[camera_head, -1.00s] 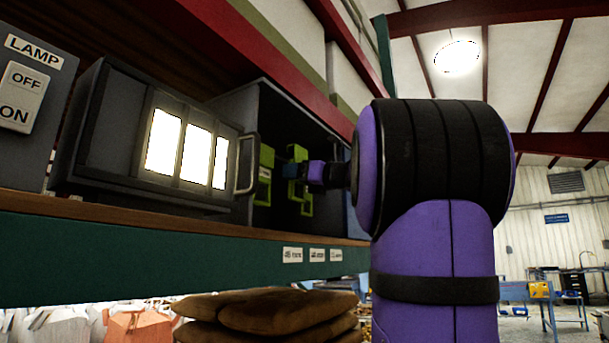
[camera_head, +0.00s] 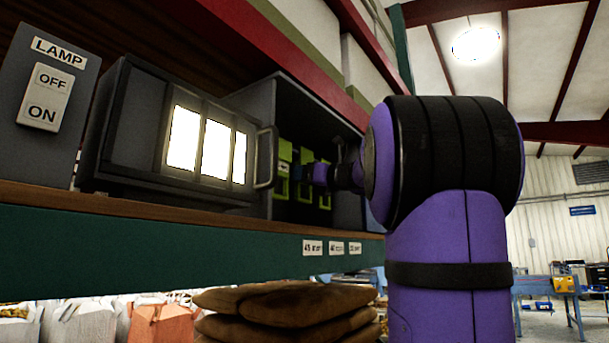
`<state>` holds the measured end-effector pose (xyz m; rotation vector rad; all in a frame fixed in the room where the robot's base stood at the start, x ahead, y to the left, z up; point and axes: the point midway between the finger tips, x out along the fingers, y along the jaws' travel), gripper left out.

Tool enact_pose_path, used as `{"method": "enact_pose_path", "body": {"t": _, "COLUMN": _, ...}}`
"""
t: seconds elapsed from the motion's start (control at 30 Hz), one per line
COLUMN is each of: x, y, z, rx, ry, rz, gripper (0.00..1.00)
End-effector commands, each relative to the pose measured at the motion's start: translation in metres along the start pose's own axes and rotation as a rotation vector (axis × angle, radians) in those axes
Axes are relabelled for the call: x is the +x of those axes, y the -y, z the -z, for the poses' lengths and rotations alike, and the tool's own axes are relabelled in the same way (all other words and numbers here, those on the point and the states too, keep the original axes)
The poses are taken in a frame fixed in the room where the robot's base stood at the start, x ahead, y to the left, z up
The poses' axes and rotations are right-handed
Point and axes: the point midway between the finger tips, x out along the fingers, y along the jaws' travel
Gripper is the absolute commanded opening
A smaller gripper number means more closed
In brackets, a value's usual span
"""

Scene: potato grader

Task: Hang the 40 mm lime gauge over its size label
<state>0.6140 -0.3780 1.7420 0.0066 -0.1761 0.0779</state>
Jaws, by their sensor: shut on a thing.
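Several lime gauges show inside an open dark cabinet on the shelf: one at the left (camera_head: 283,182), one in the middle (camera_head: 304,190) and part of one further right (camera_head: 325,201). My gripper (camera_head: 307,174) reaches into the cabinet from the right and is shut on a lime gauge, which seems to be the middle one. The jaws are small and dark here, and my wrist hides part of the cabinet. Three white size labels sit on the green shelf front below: left (camera_head: 312,247), middle (camera_head: 336,248) and right (camera_head: 355,248). Their print is too small to read surely.
A swung-out door or light panel with bright windows and a handle (camera_head: 265,158) stands left of the cabinet. A lamp switch box (camera_head: 55,85) is at the far left. Brown sacks (camera_head: 285,305) are stacked below the shelf. Open air lies before the shelf front.

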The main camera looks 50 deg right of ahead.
Motion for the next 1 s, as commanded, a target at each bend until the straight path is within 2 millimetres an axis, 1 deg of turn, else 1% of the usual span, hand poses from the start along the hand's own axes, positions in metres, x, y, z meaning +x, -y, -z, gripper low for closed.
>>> {"method": "enact_pose_path", "body": {"t": 0.23, "x": 0.000, "y": 0.000, "z": 0.000, "rx": 0.000, "ry": 0.000, "rz": 0.000, "gripper": 0.47}}
{"method": "enact_pose_path", "body": {"t": 0.27, "x": 0.000, "y": 0.000, "z": 0.000, "rx": 0.000, "ry": 0.000, "rz": 0.000, "gripper": 0.70}}
{"method": "enact_pose_path", "body": {"t": 0.3, "x": 0.000, "y": 0.000, "z": 0.000, "rx": 0.000, "ry": 0.000, "rz": 0.000, "gripper": 0.79}}
{"method": "enact_pose_path", "body": {"t": 0.37, "x": 0.000, "y": 0.000, "z": 0.000, "rx": 0.000, "ry": 0.000, "rz": 0.000, "gripper": 0.93}}
{"method": "enact_pose_path", "body": {"t": 0.4, "x": 0.000, "y": 0.000, "z": 0.000, "rx": 0.000, "ry": 0.000, "rz": 0.000, "gripper": 0.97}}
{"method": "enact_pose_path", "body": {"t": 0.67, "x": -0.001, "y": 0.000, "z": 0.001, "rx": 0.000, "ry": -0.001, "rz": 0.000, "gripper": 0.97}}
{"method": "enact_pose_path", "body": {"t": 0.77, "x": -0.006, "y": 0.000, "z": 0.001, "rx": 0.000, "ry": -0.001, "rz": 0.001, "gripper": 0.97}}
{"method": "enact_pose_path", "body": {"t": 0.87, "x": -0.018, "y": 0.000, "z": 0.000, "rx": -0.001, "ry": 0.000, "rz": 0.001, "gripper": 0.97}}
{"method": "enact_pose_path", "body": {"t": 1.0, "x": -0.044, "y": 0.000, "z": 0.000, "rx": -0.001, "ry": 0.000, "rz": 0.002, "gripper": 0.97}}
